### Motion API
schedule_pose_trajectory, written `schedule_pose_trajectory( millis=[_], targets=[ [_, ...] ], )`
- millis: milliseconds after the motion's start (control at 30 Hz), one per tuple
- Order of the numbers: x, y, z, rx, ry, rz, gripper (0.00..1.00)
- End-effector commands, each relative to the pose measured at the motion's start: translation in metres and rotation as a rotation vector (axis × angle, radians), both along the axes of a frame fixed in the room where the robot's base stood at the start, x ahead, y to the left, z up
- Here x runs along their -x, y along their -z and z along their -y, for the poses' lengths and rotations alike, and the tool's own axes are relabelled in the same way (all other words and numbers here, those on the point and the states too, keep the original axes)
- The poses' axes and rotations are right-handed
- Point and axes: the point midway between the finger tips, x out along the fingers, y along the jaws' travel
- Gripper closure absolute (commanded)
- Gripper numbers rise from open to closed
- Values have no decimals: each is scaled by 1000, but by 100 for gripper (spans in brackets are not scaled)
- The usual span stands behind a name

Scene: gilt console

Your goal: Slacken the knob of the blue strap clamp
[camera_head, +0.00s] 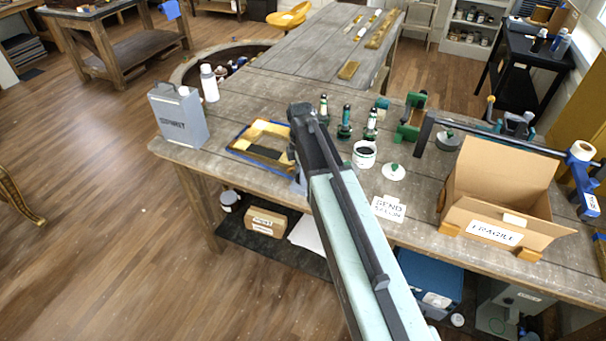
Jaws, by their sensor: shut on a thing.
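A gilt frame (272,130) lies flat on the workbench, left of my arm. The blue strap clamp (243,133) runs around the outside of the frame. My gripper (295,153) is at the frame's right end, pointing down, and is shut on the clamp's knob. The knob and the fingertips are mostly hidden behind the gripper's dark body. A bluish-grey piece (299,184) shows just below the gripper, by the frame's near right corner; I cannot tell whether it is part of the clamp.
A grey spirit can (180,115) and a white bottle (209,84) stand left. Several green-and-dark bottles (345,122), a white tin (365,153) and a "send" card (388,208) are right of my arm. An open "fragile" carton (497,235) and blue bar clamp (583,178) lie farther right.

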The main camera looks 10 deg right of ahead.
Motion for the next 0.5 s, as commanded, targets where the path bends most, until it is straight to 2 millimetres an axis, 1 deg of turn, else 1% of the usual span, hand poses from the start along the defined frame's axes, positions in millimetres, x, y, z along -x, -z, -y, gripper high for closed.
schedule_pose_trajectory(
  millis=[200, 500],
  targets=[
    [2, 0, 1, 2, -48, -7, 100],
    [2, 0, 1, 2, -61, -6, 100]
  ],
)
